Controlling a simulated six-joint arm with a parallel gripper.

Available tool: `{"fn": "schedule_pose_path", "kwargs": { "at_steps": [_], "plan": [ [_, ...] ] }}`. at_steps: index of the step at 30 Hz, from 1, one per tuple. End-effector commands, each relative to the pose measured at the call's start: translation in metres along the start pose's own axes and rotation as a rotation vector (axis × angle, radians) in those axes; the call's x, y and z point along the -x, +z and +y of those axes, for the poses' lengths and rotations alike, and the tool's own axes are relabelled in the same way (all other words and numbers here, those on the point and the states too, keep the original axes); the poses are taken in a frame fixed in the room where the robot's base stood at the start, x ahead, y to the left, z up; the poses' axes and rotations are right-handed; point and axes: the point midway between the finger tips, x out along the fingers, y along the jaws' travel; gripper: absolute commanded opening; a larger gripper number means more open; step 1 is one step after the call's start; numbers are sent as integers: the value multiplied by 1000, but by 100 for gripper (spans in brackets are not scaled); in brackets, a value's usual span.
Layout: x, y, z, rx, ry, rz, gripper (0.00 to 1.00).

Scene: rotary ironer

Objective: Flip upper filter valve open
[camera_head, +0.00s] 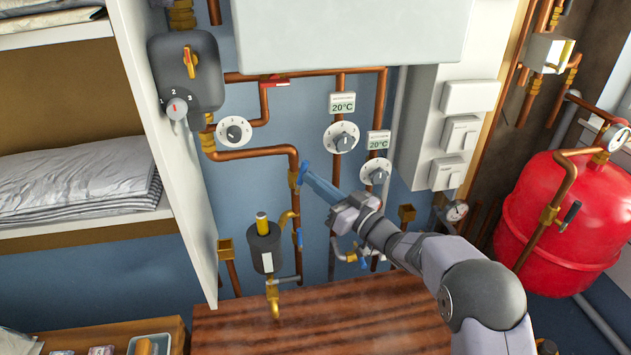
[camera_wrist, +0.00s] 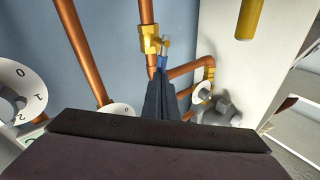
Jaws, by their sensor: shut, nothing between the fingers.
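The upper valve is a brass body (camera_head: 293,179) on the vertical copper pipe above the filter, with a blue lever (camera_head: 302,171). In the wrist view the brass body (camera_wrist: 150,39) is at top centre, and part of the blue lever (camera_wrist: 162,62) shows just beyond my fingertips. My gripper (camera_head: 310,180) is shut and empty, its tips right at the lever. I cannot tell whether they touch it. In the wrist view the fingers (camera_wrist: 161,80) hide the rest of the lever.
White dials (camera_head: 234,132) and copper pipes surround the valve on the blue wall. A wooden top (camera_head: 300,325) lies below. A white cabinet side (camera_head: 165,130) stands at left, and a red tank (camera_head: 555,220) at right.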

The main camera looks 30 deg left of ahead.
Motion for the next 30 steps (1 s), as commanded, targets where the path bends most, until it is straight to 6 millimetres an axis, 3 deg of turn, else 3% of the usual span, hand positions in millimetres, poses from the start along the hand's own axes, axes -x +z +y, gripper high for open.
{"fn": "schedule_pose_path", "kwargs": {
  "at_steps": [14,30],
  "plan": [
    [-9,-7,-14,239,0,-158,0],
    [-4,-6,-14,247,1,-165,0]
  ]
}}
